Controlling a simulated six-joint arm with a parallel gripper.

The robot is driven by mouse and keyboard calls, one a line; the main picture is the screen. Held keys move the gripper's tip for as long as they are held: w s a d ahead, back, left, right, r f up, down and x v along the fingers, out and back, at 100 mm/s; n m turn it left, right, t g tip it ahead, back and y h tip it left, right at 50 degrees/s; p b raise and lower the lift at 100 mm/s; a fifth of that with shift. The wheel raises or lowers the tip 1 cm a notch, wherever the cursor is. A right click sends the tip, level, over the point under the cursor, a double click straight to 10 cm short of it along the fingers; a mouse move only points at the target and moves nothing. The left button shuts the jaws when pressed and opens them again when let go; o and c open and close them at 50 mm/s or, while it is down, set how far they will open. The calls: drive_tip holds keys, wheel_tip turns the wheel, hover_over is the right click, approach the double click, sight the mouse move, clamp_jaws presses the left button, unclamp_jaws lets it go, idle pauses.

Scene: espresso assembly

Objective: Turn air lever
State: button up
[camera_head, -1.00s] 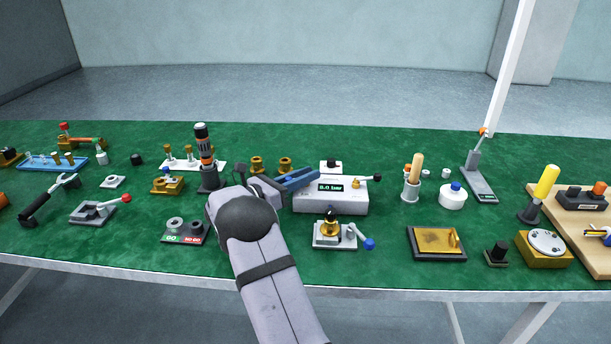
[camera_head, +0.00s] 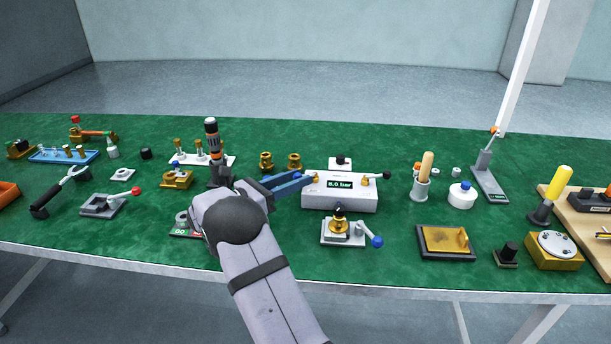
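A white box with a small display reading about 0.0 bar (camera_head: 340,199) stands near the middle of the table. A short lever with a brass pivot and dark knob (camera_head: 386,175) sticks out to the right at its top right. I take this to be the air lever. My gripper (camera_head: 300,181), with blue fingers, is at the left end of the box, pointing right. It is apart from the lever, on the opposite side of the box. Nothing shows held in it. The finger gap is too small to judge, and my wrist hides part of the gripper.
In front of the box is a fixture with a brass part and a blue-knobbed lever (camera_head: 376,241). A dark upright tool (camera_head: 212,139) stands left of my gripper, with two brass pieces (camera_head: 266,161) behind it. A cup with a wooden handle (camera_head: 422,184) stands right of the lever.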

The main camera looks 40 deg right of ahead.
drive_tip(key=shift+a, duration=0.55)
drive_tip(key=shift+o, duration=0.2)
drive_tip(key=a+p, duration=0.1)
drive_tip(key=a, duration=0.1)
drive_tip(key=a+p, duration=0.1)
drive_tip(key=shift+w+a+r, duration=0.15)
drive_tip(key=shift+a, duration=0.25)
drive_tip(key=shift+s+d+f, duration=0.1)
drive_tip(key=shift+s+d, duration=0.05)
drive_tip(key=shift+d, duration=1.7)
drive_tip(key=shift+s+d+f, duration=0.1)
drive_tip(key=shift+d, duration=1.75)
clamp_jaws()
